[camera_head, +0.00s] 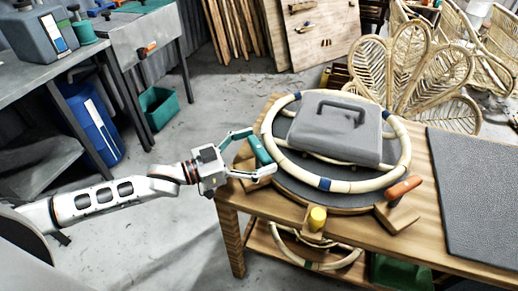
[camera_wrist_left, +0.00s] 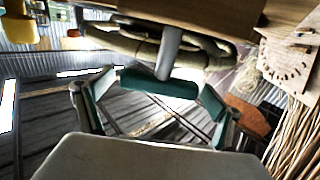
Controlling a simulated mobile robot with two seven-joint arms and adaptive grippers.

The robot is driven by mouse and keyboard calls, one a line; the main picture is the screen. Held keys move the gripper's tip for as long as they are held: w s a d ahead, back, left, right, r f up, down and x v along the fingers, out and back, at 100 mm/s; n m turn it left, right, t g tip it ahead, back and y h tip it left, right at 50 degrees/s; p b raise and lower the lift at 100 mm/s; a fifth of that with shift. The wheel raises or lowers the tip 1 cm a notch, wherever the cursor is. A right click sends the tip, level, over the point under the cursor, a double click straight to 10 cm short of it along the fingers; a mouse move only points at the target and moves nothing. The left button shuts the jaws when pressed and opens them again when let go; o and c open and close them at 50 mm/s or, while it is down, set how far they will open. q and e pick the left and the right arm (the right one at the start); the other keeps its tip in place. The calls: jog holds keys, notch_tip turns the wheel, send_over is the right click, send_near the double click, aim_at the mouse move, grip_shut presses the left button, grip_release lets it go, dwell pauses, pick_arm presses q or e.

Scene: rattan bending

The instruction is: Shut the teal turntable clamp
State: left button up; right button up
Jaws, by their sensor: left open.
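The teal turntable clamp (camera_head: 261,149) is at the left edge of the round turntable (camera_head: 335,205), beside the pale rattan ring (camera_head: 345,186). Its teal handle also shows in the left wrist view (camera_wrist_left: 158,84), hanging from a grey stem. My left gripper (camera_head: 259,153) is open, with one finger on each side of the handle. In the left wrist view a gap shows between the handle and each finger of the gripper (camera_wrist_left: 157,96). The clamp's contact with the ring is hard to make out. My right gripper is not in view.
A grey handled block (camera_head: 335,130) lies over the ring. A yellow-handled clamp (camera_head: 317,218) is at the front of the turntable and an orange-handled one (camera_head: 404,188) at the right. A dark mat (camera_head: 480,190) covers the table's right. Open floor lies left of the table.

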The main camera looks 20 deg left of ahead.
pick_arm(q)
jog(key=c, duration=1.1)
